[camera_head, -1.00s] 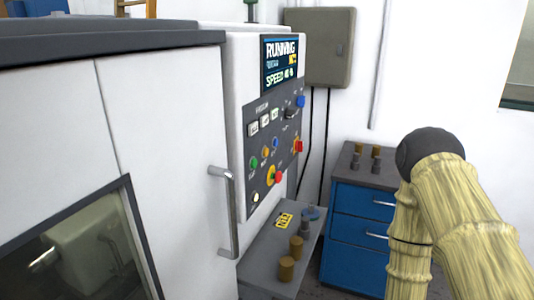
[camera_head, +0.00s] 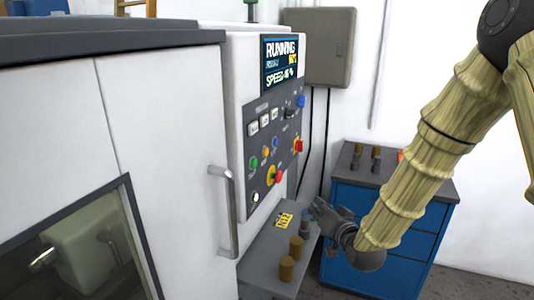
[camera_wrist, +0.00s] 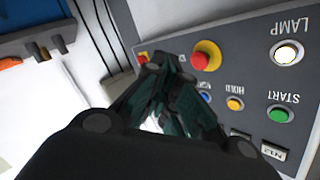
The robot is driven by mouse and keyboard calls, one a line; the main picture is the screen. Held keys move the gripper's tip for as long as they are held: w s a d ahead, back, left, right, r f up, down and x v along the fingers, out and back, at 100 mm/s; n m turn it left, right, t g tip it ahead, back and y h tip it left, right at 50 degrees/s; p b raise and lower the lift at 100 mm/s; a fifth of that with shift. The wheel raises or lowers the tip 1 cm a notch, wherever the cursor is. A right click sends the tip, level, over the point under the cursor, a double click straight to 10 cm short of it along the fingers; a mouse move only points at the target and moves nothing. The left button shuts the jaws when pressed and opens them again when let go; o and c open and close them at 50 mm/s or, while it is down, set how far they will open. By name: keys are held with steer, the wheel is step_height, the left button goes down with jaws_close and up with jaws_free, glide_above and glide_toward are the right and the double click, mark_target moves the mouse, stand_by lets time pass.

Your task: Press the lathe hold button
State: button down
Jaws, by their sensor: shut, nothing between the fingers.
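The hold button is a small orange button (camera_head: 265,152) on the lathe's grey control panel (camera_head: 262,120), between a green and a blue button. In the wrist view the orange hold button (camera_wrist: 235,104) has an upside-down HOLD label beside it, with the green START button (camera_wrist: 281,113) to its right. My gripper (camera_head: 314,208) is shut and empty, below and to the right of the panel in the head view. In the wrist view my gripper (camera_wrist: 164,64) is to the left of the hold button, and its fingers partly cover the blue button.
A red emergency knob (camera_wrist: 206,55) on a yellow base sits near the hold button. The lathe screen (camera_head: 280,62) reads RUNNING. A door handle (camera_head: 228,210), a grey shelf with brown cylinders (camera_head: 290,257) and a blue cabinet (camera_head: 350,213) stand around.

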mark_target(266, 152)
step_height(266, 152, up, 15)
steer(key=w+a+t+y, duration=0.2)
steer(key=a, duration=0.1)
steer(key=shift+w, duration=0.2)
steer(key=w+a, duration=0.2)
steer(key=a, duration=0.6)
steer(key=shift+w, duration=0.35)
steer(key=shift+a, duration=0.3)
stand_by(0.9)
steer(key=shift+w+a, duration=0.15)
steer(key=shift+a, duration=0.1)
